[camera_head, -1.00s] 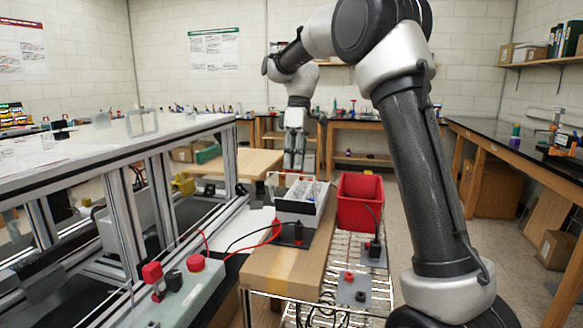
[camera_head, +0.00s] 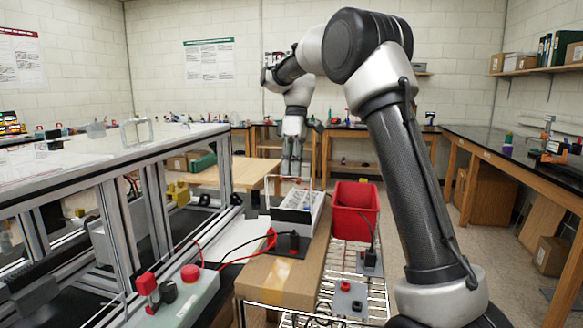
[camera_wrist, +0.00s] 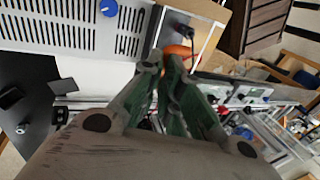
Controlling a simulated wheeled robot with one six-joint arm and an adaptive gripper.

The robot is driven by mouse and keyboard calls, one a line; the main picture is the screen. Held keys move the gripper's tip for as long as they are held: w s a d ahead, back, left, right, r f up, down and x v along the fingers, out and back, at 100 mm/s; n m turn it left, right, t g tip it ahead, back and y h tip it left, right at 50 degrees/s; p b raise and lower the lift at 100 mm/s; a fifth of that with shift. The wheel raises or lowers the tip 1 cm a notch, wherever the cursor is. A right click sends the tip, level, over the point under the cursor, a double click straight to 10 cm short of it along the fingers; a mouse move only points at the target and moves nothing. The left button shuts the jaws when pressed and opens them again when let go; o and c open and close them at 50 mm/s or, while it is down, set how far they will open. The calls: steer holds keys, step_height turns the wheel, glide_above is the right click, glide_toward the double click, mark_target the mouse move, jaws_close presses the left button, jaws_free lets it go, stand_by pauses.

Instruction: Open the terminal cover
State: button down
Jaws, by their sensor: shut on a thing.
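The pale box (camera_head: 293,216) with a dark front stands on a cardboard carton, with wires running to its front. Thin clear edges of the terminal cover (camera_head: 300,187) show faintly at its top. My gripper (camera_head: 291,172) points down at the far side of the box, at the cover's height. In the wrist view my fingertips (camera_wrist: 163,65) are close together, shut on the thin clear cover, though the contact itself is hard to make out. The box's slotted pale face (camera_wrist: 60,28) and a blue knob (camera_wrist: 108,8) show at the top left there.
A red bin (camera_head: 354,212) stands just right of the box. The carton (camera_head: 282,278) sits on a wire rack. An aluminium frame (camera_head: 150,220) rises close on the left. A red button box (camera_head: 180,295) and loose cables lie in front.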

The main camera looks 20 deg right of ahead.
steer(key=c, duration=1.4)
jaws_free()
steer(key=shift+w+d+f, duration=0.1)
steer(key=shift+w+f, duration=0.05)
steer(key=shift+f, duration=0.35)
steer(key=shift+w+d+f, duration=0.1)
steer(key=shift+f, duration=0.4)
steer(key=shift+c, duration=0.3)
steer(key=shift+r, duration=0.15)
steer(key=shift+c, duration=0.3)
steer(key=v, duration=1.2)
steer(key=shift+a, duration=0.15)
